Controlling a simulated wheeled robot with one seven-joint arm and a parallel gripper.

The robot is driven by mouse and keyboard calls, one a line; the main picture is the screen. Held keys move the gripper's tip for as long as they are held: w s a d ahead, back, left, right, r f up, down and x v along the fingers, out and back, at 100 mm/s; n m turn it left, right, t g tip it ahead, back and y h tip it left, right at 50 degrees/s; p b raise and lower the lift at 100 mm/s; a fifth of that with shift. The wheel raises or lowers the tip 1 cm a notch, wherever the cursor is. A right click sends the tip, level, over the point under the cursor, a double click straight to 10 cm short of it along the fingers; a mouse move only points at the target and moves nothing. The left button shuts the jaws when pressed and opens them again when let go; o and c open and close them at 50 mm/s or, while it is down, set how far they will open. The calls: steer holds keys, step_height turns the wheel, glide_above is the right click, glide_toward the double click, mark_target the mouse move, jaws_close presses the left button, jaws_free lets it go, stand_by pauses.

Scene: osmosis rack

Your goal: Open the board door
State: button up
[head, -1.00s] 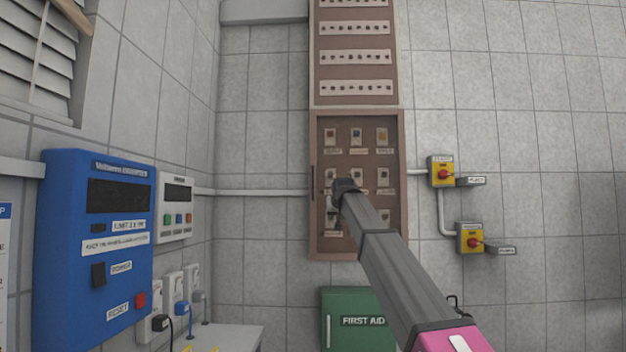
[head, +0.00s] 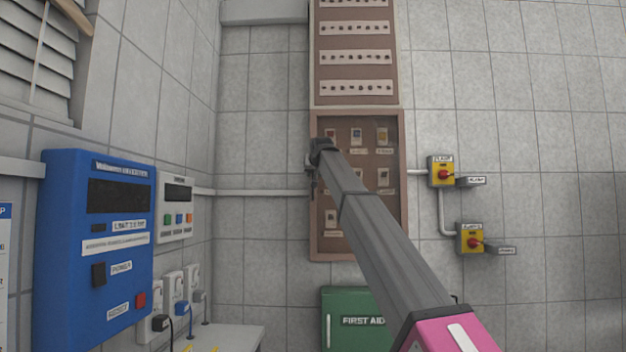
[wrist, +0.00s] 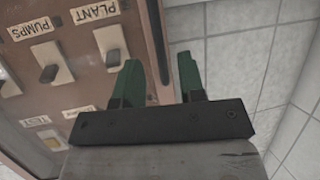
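The board door (head: 388,225) is a brown-framed panel on the far wall. It looks closed, flush with its frame, and several labelled switches show through it. Its dark, slim upright handle (wrist: 155,45) is near the door's edge in the wrist view; in the head view that is the left edge, where my gripper mostly hides it. My gripper (head: 318,160) is at that left edge. In the wrist view its two green fingers (wrist: 159,80) are apart, with the handle's line running between them. I cannot tell whether they touch it.
A second brown panel (head: 355,45) is right above. Yellow switch boxes (head: 441,171) with red knobs are to the right. A green first aid box (head: 345,305) is below, and a blue unit (head: 95,270) is on the left wall.

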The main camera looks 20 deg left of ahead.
mark_target(313, 177)
steer(key=x, duration=0.5)
